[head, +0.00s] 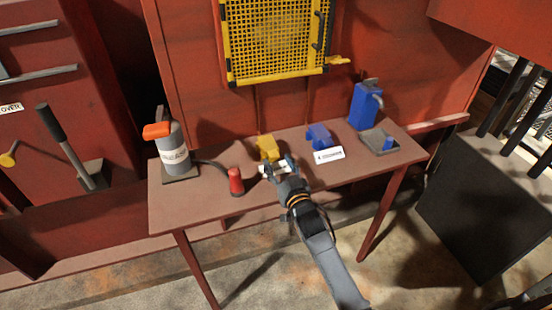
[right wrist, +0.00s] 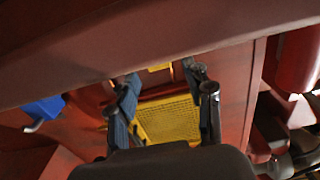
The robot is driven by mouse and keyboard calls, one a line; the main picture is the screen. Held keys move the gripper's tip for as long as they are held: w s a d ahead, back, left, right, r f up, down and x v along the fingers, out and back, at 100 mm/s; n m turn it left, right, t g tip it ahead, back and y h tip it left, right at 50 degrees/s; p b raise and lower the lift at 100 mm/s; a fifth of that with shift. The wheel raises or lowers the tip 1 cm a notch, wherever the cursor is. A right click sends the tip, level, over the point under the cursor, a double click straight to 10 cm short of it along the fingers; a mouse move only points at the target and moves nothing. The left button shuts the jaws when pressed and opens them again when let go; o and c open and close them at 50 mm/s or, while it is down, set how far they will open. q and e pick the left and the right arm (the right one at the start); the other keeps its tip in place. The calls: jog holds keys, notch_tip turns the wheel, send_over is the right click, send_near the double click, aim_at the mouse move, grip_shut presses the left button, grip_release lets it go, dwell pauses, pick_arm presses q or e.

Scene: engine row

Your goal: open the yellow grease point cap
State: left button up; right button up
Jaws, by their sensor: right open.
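A small yellow block-like grease point (head: 267,147) stands on the workbench in the head view, left of a similar blue one. Its cap cannot be told apart from its body at this size. My right gripper (head: 278,167) is open, with nothing seen between its fingers, just in front of the yellow grease point at the bench's front edge. Whether they touch is unclear. In the right wrist view, the open fingers (right wrist: 165,95) stand apart, and a small yellow patch (right wrist: 158,67) shows between them near a brown edge; I cannot tell whether it is the grease point.
The brown workbench (head: 219,206) also holds a grey grease can (head: 173,150), a red cylinder (head: 235,181), a blue block (head: 319,136), a white label (head: 329,155), a blue jug (head: 365,105) and a grey tray (head: 373,139). A yellow grille (head: 277,40) hangs behind.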

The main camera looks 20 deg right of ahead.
aim_at(270, 149)
jog(key=shift+w, duration=1.3)
grip_shut()
